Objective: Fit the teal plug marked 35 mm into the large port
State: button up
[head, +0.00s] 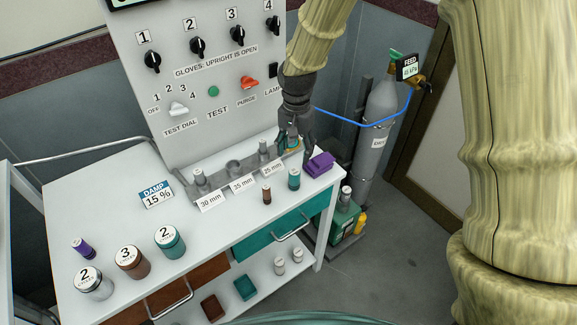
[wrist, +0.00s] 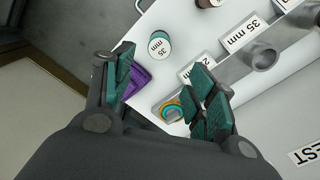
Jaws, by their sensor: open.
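The teal plug (head: 293,180) stands upright on the white worktop, in front of the rail's right end. In the wrist view the teal plug (wrist: 160,46) shows "35 mm" on its pale top. The grey rail (head: 218,187) bears ports with cards reading 30 mm, 35 mm and 25 mm. The port by the 35 mm card (head: 234,167) looks like an open ring; this port (wrist: 263,56) also shows at upper right in the wrist view. My gripper (head: 297,147) is open and empty above the rail's right end, behind the plug. Its fingers (wrist: 166,82) are apart, not around the plug.
A purple block (head: 320,163) lies right of the plug, close to my gripper. A small brown plug (head: 267,195) stands to its left. Coloured rings (wrist: 172,111) lie at the rail's end. The upright panel (head: 210,80) rises behind. Several canisters (head: 130,262) stand at front left.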

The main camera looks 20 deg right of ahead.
aim_at(294, 170)
jog(key=shift+w, duration=0.15)
jog(key=shift+f, duration=0.3)
jog(key=shift+s+f+p, duration=0.3)
jog(key=shift+s+f, duration=0.15)
jog(key=shift+s, duration=0.15)
jog(key=shift+s+f+p, duration=0.25)
jog(key=shift+s+f, duration=0.15)
jog(key=shift+s, duration=0.2)
jog(key=w+f, duration=0.2)
jog(key=shift+f, duration=0.4)
jog(key=shift+s+a+f+p, duration=0.15)
jog(key=shift+s+f+p, duration=0.2)
jog(key=shift+s+p, duration=0.3)
jog(key=f, duration=0.2)
jog(key=f+p, duration=0.1)
jog(key=shift+w, duration=0.25)
jog(key=shift+s+f, duration=0.2)
jog(key=shift+f, duration=0.25)
jog(key=shift+w+f, duration=0.1)
jog(key=c, duration=1.1)
